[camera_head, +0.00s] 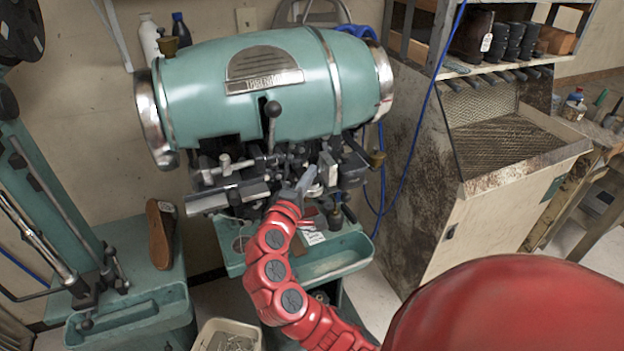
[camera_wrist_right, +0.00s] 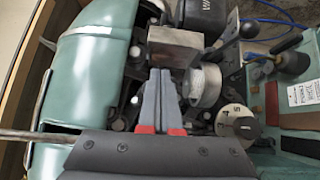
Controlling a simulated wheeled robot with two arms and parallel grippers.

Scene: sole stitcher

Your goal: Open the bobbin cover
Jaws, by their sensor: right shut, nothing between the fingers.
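The sole stitcher (camera_head: 240,100) is a teal barrel-shaped machine with dark metal mechanism under it. My right gripper (camera_head: 306,180) reaches into the right part of this mechanism from below. In the right wrist view its two grey fingers (camera_wrist_right: 160,78) are together, with nothing between them. Just right of the fingertips is a pale round part (camera_wrist_right: 205,85), which may be the bobbin cover; I cannot tell whether it is open, or whether the fingers touch it. A metal block (camera_wrist_right: 174,46) lies beyond the tips. My left gripper is not in view.
A numbered dial (camera_wrist_right: 238,124) and a brass-topped knob (camera_wrist_right: 292,60) sit to the right of the fingers. A teal tray (camera_head: 335,262) is below the mechanism. A rusty cabinet (camera_head: 490,225) stands to the right. A shoe sole (camera_head: 161,235) stands at left.

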